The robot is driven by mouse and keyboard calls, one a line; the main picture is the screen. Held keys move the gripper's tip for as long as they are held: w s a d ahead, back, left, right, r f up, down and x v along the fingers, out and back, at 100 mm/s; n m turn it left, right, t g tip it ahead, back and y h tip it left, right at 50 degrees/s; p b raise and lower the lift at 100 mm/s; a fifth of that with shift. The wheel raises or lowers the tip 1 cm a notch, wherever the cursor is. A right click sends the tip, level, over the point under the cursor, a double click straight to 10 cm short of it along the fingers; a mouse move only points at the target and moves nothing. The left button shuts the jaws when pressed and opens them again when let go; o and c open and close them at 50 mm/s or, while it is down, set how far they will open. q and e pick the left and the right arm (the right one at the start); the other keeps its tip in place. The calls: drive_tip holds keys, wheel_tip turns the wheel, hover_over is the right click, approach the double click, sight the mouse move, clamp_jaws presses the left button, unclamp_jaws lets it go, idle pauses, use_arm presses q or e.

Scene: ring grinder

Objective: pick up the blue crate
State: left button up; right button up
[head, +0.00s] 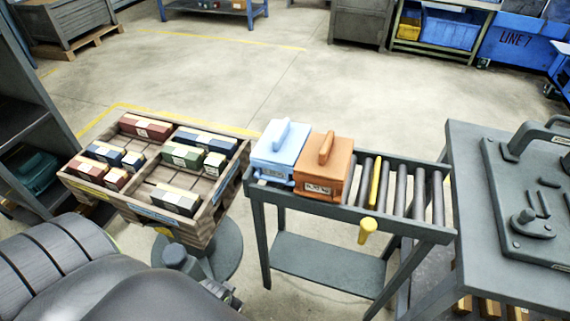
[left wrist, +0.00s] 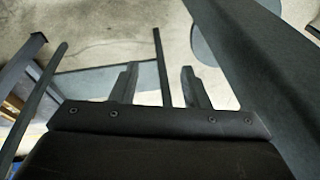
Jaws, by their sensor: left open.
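The light blue crate (head: 277,155), a box with a raised handle and a pale label on its front, stands upright at the left end of a roller stand. An orange crate (head: 322,168) of the same shape stands close against its right side. In the left wrist view, my left gripper (left wrist: 158,88) is open, its two dark fingers apart with nothing between them. The blue crate does not show in that view; floor and dark metal legs show beyond the fingers. My right gripper is not in view.
A wooden sorting tray (head: 215,222) with coloured blocks stands left. A grey bench (head: 467,190) with a fixture is right. Open floor lies behind.

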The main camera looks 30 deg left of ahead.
use_arm(q)
drive_tip(key=w+r+t+p, duration=0.1)
drive_tip(key=w+r+p, duration=0.15)
drive_tip(key=r, duration=0.75)
drive_tip(key=w+r+t+p, duration=0.1)
drive_tip(key=w+r, duration=0.2)
drive_tip(key=r, duration=0.6)
drive_tip(key=n+t+y, duration=0.1)
drive_tip(key=n+t, duration=0.2)
drive_tip(key=t, duration=0.6)
approach(276, 138)
drive_tip(key=p+x, duration=0.2)
drive_tip(key=x, duration=0.5)
drive_tip(key=shift+w, duration=0.45)
drive_tip(key=shift+p+x, duration=0.9)
drive_tip(key=shift+x, duration=1.25)
drive_tip(key=shift+w+a+f, duration=0.25)
drive_tip(key=shift+w+f, duration=0.05)
clamp_jaws()
